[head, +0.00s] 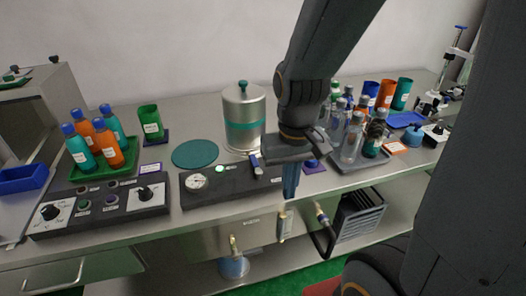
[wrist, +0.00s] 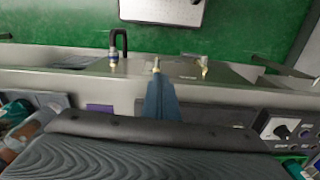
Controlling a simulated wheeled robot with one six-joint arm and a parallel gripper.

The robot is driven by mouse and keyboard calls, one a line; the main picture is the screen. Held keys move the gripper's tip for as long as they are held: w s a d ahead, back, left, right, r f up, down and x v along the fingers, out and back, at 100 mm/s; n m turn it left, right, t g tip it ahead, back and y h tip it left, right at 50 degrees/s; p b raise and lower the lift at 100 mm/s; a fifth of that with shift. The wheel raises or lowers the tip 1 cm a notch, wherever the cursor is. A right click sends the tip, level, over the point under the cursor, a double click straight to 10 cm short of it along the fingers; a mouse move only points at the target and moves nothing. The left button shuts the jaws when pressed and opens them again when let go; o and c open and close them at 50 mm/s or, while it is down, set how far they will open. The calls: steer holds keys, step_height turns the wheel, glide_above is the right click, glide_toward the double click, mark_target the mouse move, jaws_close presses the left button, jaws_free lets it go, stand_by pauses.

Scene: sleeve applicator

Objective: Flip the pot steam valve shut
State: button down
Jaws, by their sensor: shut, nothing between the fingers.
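The steel pot (head: 244,132) with a teal band and lid knob stands at the back of the counter. A black panel (head: 228,186) in front of it carries a round gauge (head: 196,182), a green light and a small blue-and-white lever (head: 256,165). Brass-tipped fittings show below the counter front: a left one (head: 234,243), a middle one (head: 283,226) and a right one (head: 321,215). Which part is the steam valve is unclear. My gripper (head: 289,195) is shut and empty, its blue fingers pointing down at the counter's front edge. In the wrist view the fingers (wrist: 158,80) overlap the middle fitting; contact cannot be told.
Left are a knob panel (head: 98,205) and a green tray (head: 105,167) of bottles. A teal round mat (head: 195,153) lies left of the pot. A bottle tray (head: 355,164) stands right of my arm. A black rack (head: 357,222) sits on the lower shelf.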

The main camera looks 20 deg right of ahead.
mark_target(255, 166)
steer(key=w+d+r+m+y+p, duration=0.1)
steer(key=w+d+r+m+p, duration=0.1)
steer(key=w+m, duration=0.3)
steer(key=w+d+r+m+y+p, duration=0.1)
steer(key=w+d+r+m+p, duration=0.1)
steer(key=w+m, duration=0.4)
steer(key=w+d+r+m+p, duration=0.1)
steer(key=w+r+m+p, duration=0.2)
steer(key=w+m+p, duration=0.2)
steer(key=shift+w+d+r+m+y, duration=0.15)
steer(key=shift+w+d+m+y, duration=0.3)
steer(key=shift+m, duration=0.25)
steer(key=p+x, duration=0.2)
steer(key=x, duration=0.8)
steer(key=shift+s+a+p, duration=0.15)
steer(key=shift+s+p, duration=0.05)
steer(key=shift+p, duration=0.1)
steer(key=shift+a+r+p, duration=0.1)
steer(key=shift+a+p, duration=0.5)
steer(key=shift+a, duration=0.6)
steer(key=shift+w+a, duration=0.1)
steer(key=shift+a, duration=0.55)
